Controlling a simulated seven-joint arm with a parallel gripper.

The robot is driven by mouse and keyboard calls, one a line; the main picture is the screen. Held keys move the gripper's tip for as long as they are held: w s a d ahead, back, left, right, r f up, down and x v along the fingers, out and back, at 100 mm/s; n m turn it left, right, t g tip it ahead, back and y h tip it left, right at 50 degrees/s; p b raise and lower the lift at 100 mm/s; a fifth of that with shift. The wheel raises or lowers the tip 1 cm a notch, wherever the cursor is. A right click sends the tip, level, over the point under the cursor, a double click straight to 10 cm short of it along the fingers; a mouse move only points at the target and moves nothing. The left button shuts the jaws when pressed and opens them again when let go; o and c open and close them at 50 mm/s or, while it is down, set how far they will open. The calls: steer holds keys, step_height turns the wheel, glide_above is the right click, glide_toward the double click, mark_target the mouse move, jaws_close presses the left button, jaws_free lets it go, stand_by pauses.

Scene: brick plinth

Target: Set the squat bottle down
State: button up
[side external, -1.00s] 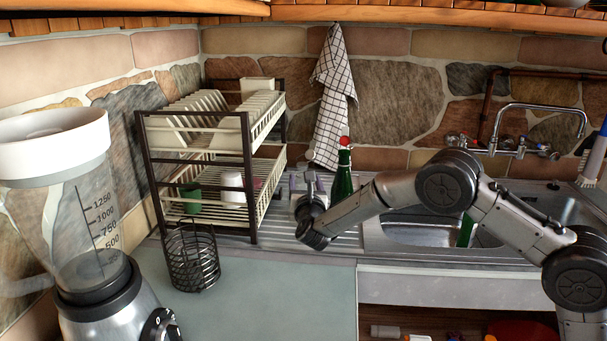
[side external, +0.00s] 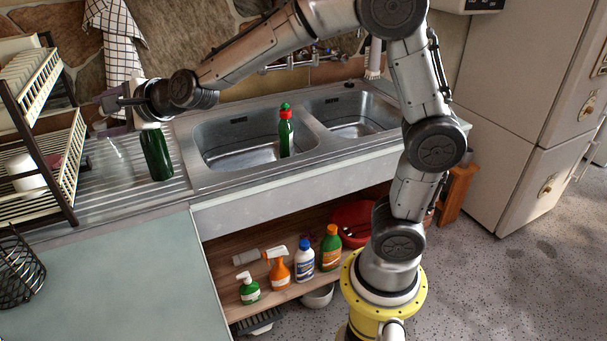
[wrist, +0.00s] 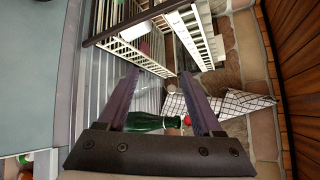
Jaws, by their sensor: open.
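A green bottle (side external: 157,152) stands upright on the drainboard left of the sink in the side view; my gripper hides its upper part. In the wrist view a green bottle with a red cap (wrist: 150,121) shows near the base of my fingers, partly behind the left one. A second green bottle (side external: 285,132), with a red collar, stands in the sink. I cannot tell which is the squat one. My gripper (side external: 101,115) is open above the drainboard, pointing at the dish rack; its fingers (wrist: 159,74) are spread, with nothing clearly held.
The drainboard (side external: 110,202) holds a clear object (side external: 114,152) below my gripper. The dish rack (side external: 72,185) stands close at the left. A checked towel (side external: 118,45) hangs on the wall behind. The counter (side external: 130,270) in front is mostly clear.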

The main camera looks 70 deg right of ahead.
steer(key=s+d+f+n+g, duration=0.1)
steer(key=s+f+n+g, duration=0.2)
steer(key=s+n, duration=0.4)
steer(key=s+d+f+n+g, duration=0.2)
steer(key=s+n, duration=0.6)
steer(key=s, duration=0.9)
steer(key=s+d+f+n+g, duration=0.2)
steer(key=s+n, duration=0.6)
steer(key=s, duration=0.5)
steer(key=shift+f+g, duration=0.8)
steer(key=shift+g, duration=0.1)
steer(key=shift+w, duration=0.1)
